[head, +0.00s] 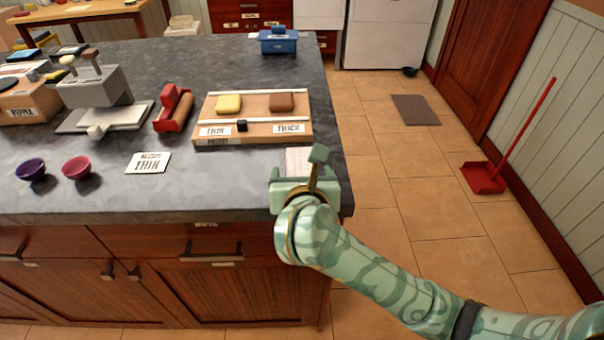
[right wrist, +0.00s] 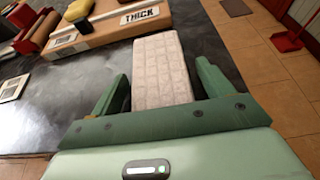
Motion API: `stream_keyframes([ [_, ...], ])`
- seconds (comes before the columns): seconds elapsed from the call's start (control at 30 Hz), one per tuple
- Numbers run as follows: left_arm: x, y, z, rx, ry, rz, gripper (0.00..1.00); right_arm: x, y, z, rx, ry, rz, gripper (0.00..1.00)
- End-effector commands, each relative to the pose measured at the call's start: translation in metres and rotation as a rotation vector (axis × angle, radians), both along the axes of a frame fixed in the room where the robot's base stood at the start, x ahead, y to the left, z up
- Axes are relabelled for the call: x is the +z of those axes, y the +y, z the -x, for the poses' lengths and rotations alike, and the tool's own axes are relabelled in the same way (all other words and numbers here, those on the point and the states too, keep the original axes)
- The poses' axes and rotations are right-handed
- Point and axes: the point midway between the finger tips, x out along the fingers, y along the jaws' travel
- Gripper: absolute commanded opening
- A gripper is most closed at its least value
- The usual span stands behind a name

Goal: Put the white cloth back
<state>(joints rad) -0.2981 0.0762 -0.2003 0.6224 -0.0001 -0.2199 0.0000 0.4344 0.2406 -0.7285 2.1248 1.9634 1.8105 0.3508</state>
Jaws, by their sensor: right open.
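The white cloth (right wrist: 161,70) is a pale, quilted-looking block lying on the dark counter (head: 200,188) near its right edge. In the head view only part of the cloth (head: 298,160) shows behind my gripper. My right gripper (right wrist: 158,92) is open, with one finger on each side of the cloth's near part. I cannot tell whether the fingers touch it. In the head view the right gripper (head: 304,175) is over the counter's front right corner. My left gripper is not in view.
A wooden board (head: 252,136) marked THIN and THICK, with yellow and brown blocks, sits just behind the cloth. A blue box (head: 278,41) stands at the back.

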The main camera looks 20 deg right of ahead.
Motion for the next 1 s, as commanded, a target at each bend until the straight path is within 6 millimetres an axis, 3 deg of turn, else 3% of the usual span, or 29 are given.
stream_keyframes([
  [0.37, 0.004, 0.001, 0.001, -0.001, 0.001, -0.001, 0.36, 0.005, 0.0, 0.0, -0.001, -0.002, 0.002, 0.8],
  [0.47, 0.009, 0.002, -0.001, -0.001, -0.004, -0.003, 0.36, 0.01, 0.004, 0.012, 0.002, 0.001, -0.001, 0.8],
  [0.8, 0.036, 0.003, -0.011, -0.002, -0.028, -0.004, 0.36, 0.042, 0.023, 0.081, 0.001, -0.001, -0.003, 0.8],
  [1.0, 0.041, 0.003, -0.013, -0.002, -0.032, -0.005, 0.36, 0.049, 0.03, 0.103, 0.001, 0.001, -0.001, 0.8],
])
